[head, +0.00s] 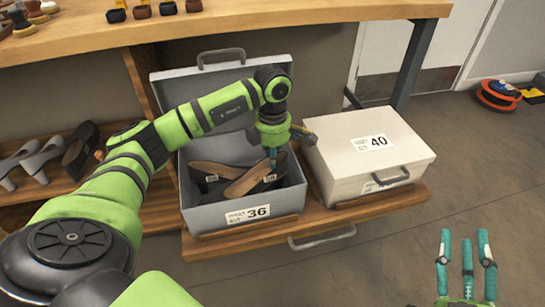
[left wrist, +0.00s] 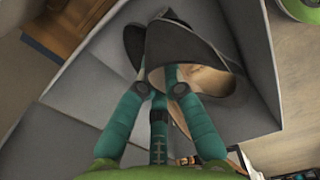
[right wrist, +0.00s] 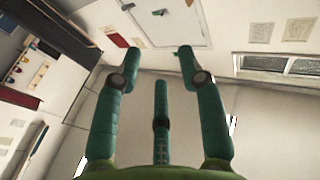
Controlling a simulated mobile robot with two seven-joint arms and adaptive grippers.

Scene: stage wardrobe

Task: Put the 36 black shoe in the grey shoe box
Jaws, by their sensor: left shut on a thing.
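The open grey shoe box (head: 243,219) with a "36" label stands on the pulled-out shelf, its lid raised at the back. Two black shoes with tan insoles are inside: one shoe (head: 212,170) at the left, and the held black shoe (head: 246,186) lying across in front. My left gripper (head: 273,168) reaches down into the box, shut on this shoe; in the left wrist view its fingers close at the edge of the shoe (left wrist: 190,45). My arm and fingers hide part of both shoes. My right gripper (head: 464,262) is open and empty, away at the lower right.
A closed white box (head: 335,158) labelled "40" stands right beside the grey box. Grey heels (head: 38,160) and a dark shoe (head: 80,150) sit on the left shelf. A wooden table (head: 250,22) overhangs behind. Open floor lies to the right.

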